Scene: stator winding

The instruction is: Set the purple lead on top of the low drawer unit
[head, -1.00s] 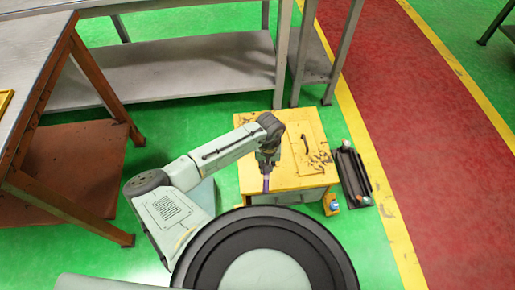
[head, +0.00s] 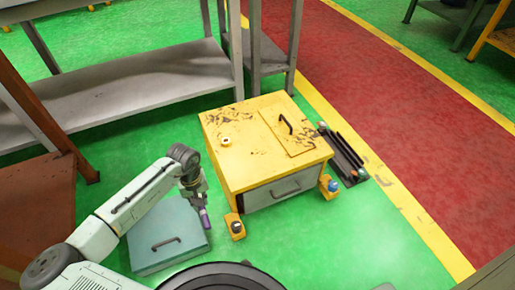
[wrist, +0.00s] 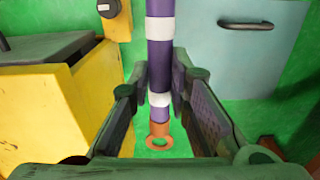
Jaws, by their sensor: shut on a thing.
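My gripper (head: 198,190) is shut on the purple lead (head: 205,217). In the wrist view the lead (wrist: 159,55) runs between the fingers, with white bands and a copper ring (wrist: 160,141) at its near end. The lead hangs clear in the head view, over the right part of a low blue-grey unit with a handle (head: 150,262). The taller yellow unit (head: 225,165), with a grey drawer front (head: 262,197), stands to the right of my gripper. The pictures do not settle which unit is the low drawer unit.
A small yellow block (head: 238,233) with a dark knob and another yellow block (head: 328,190) with a blue knob stand in front of the yellow unit. A dark tray (head: 340,150) lies to its right. A grey shelved bench (head: 130,85) stands behind.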

